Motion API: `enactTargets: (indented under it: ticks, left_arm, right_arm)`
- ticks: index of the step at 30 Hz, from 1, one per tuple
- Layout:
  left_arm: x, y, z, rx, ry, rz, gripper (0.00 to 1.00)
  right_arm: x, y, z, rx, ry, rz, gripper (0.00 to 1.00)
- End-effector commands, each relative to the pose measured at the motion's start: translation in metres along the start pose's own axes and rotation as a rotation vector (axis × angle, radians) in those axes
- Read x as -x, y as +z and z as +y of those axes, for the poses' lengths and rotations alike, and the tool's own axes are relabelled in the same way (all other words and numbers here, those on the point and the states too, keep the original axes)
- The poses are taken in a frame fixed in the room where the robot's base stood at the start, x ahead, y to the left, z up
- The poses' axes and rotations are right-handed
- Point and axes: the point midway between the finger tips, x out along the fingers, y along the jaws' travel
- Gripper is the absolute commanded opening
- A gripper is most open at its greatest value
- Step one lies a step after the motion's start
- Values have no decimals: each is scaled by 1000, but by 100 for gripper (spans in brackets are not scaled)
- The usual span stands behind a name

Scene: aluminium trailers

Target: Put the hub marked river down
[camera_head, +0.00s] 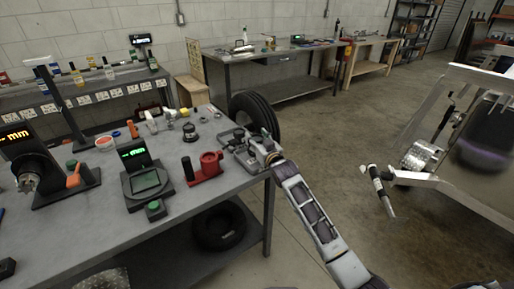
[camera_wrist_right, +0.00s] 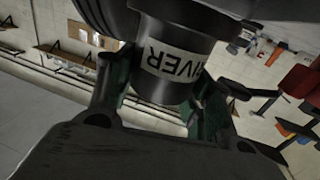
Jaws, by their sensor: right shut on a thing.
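The hub marked river (camera_wrist_right: 172,62) is a dark metal cylinder with a white label that reads RIVER, upside down in the right wrist view. My right gripper (camera_wrist_right: 163,88) is shut on it, one finger on each side of its body. In the head view my right gripper (camera_head: 264,154) is at the right end of the grey workbench (camera_head: 105,228), beside a grey tray-like fixture (camera_head: 238,141). The hub is hard to make out there, and I cannot tell whether it touches anything below. My left gripper is not in view.
A red vise-like fixture (camera_head: 207,168) and a scale with a green display (camera_head: 145,182) stand left of my right gripper. A tyre (camera_head: 256,112) is right behind it. Small parts crowd the bench's back. The bench's front strip is largely clear.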

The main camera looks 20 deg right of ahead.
Motion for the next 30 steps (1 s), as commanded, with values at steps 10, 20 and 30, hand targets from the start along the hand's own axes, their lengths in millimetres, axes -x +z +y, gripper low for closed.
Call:
enactTargets:
  ticks: [10,20,30]
  left_arm:
    - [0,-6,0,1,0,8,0]
    - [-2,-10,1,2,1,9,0]
    - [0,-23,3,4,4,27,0]
  right_arm:
    - [0,-2,0,0,0,6,1]
    - [0,25,0,0,0,3,1]
    - [0,35,0,0,0,6,1]
